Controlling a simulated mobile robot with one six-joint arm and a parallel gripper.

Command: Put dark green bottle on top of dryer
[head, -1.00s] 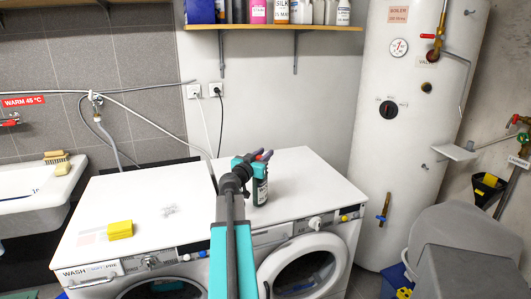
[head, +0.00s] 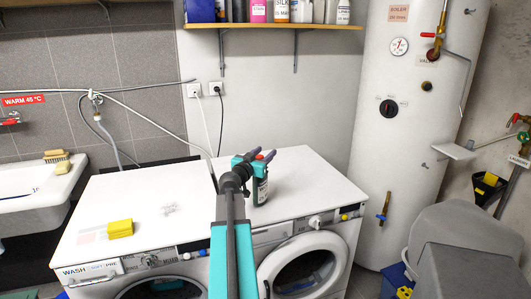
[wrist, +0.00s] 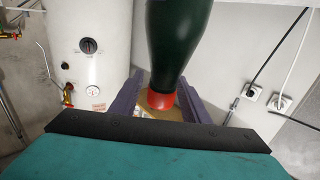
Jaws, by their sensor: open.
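The dark green bottle (head: 261,190) stands upright on top of the right-hand white machine, the dryer (head: 310,185), near its left front. It has a red cap and a label. In the wrist view the bottle (wrist: 170,40) appears cap down, with its red cap between my spread fingers. My gripper (head: 264,155) is open at the height of the bottle's cap. In the wrist view my gripper (wrist: 160,85) shows a finger on either side of the bottle's neck, with small gaps.
The washer (head: 140,210), marked WASH, stands left of the dryer with a yellow sponge (head: 119,229) on it. A shelf (head: 275,26) with several bottles hangs above. A boiler (head: 410,130) stands right. The dryer top right of the bottle is clear.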

